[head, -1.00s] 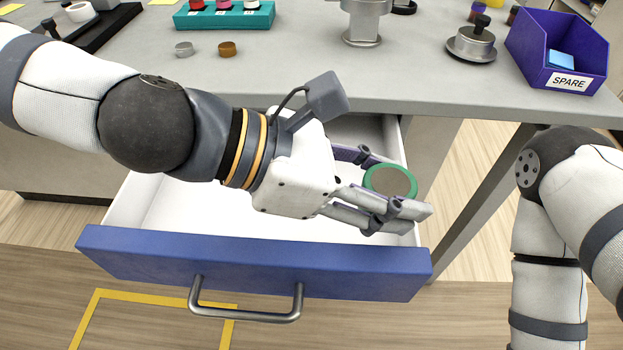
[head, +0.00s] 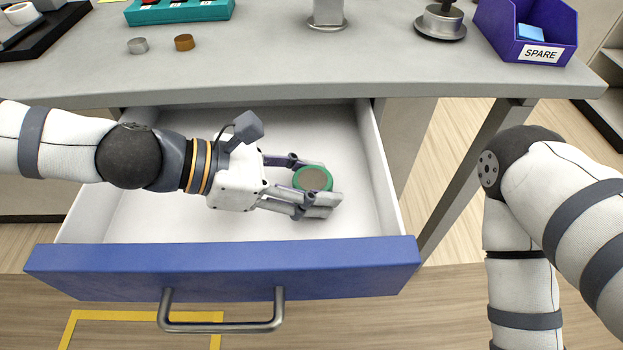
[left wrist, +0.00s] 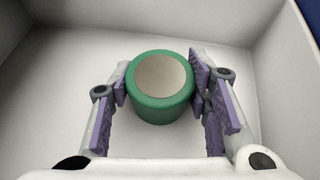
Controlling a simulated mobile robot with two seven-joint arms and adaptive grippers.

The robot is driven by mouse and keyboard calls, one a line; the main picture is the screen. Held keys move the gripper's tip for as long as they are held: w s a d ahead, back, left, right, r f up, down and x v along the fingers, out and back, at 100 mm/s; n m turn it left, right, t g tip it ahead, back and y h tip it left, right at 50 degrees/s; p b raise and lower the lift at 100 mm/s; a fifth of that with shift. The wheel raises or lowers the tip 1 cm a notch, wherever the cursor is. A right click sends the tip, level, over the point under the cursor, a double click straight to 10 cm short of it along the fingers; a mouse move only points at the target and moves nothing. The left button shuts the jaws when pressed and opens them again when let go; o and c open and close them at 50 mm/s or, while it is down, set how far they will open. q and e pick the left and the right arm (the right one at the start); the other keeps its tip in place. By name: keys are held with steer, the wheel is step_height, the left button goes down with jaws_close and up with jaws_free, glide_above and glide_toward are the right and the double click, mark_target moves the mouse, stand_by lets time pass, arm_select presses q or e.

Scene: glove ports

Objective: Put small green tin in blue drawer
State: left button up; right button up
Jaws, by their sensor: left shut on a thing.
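The small green tin (head: 313,179) has a grey-brown round top. My left gripper (head: 311,186) is shut on it, inside the open blue drawer (head: 220,270). In the left wrist view the tin (left wrist: 160,85) sits upright between the purple finger pads, with the white drawer floor (left wrist: 60,85) behind it. I cannot tell whether the tin touches the floor. The drawer is pulled out from under the grey table, and its inside is otherwise empty where it shows. My right gripper is out of view; only my right arm shows at the right.
On the grey table (head: 250,65) stand a teal rack (head: 180,12), a silver cap (head: 138,46), a brown cap (head: 184,42), a metal stand (head: 327,15), a weight-like metal piece (head: 441,22) and a purple SPARE bin (head: 500,40). The table edge overhangs the drawer's back.

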arm_select(q)
steer(key=o, duration=1.3)
steer(key=shift+r, duration=0.15)
steer(key=p+v, duration=0.3)
steer(key=v, duration=0.8)
steer(key=shift+a+r, duration=0.25)
steer(key=shift+r, duration=0.05)
steer(key=shift+a+p, duration=0.2)
steer(key=shift+p, duration=0.1)
steer(key=shift+f, duration=0.1)
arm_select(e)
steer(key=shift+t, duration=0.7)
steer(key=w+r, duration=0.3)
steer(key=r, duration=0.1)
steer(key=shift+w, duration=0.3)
